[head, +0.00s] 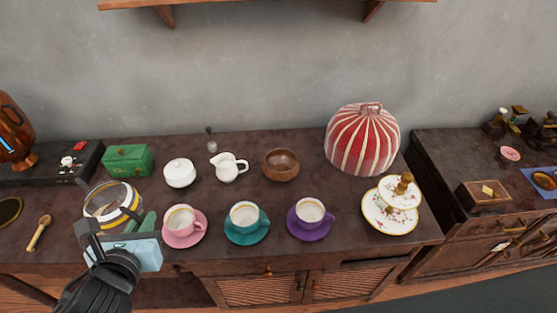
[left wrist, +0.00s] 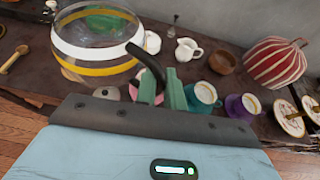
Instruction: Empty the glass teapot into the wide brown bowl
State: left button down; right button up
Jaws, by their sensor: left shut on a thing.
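The glass teapot (head: 110,203), clear with a yellow and a white band, is at the left front of the counter in the head view. It fills the upper left of the left wrist view (left wrist: 92,50). My left gripper (head: 141,223), with green fingers, is shut on its dark curved handle (left wrist: 148,62). I cannot tell whether the teapot touches the counter, nor what is inside it. The brown bowl (head: 281,170) stands at the middle back, well right of the teapot, and looks empty. It also shows in the left wrist view (left wrist: 223,63). My right gripper is out of view.
Pink (head: 183,230), teal (head: 246,234) and purple (head: 310,225) cups on saucers line the front. A sugar bowl (head: 180,174) and a creamer (head: 228,168) stand behind them, left of the bowl. A striped cozy (head: 363,140) and a tiered plate stand (head: 389,214) are right.

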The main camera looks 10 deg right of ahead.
aim_at(280, 165)
jog(key=z, duration=1.15)
jog(key=i+l, duration=0.15)
jog(key=i, duration=0.3)
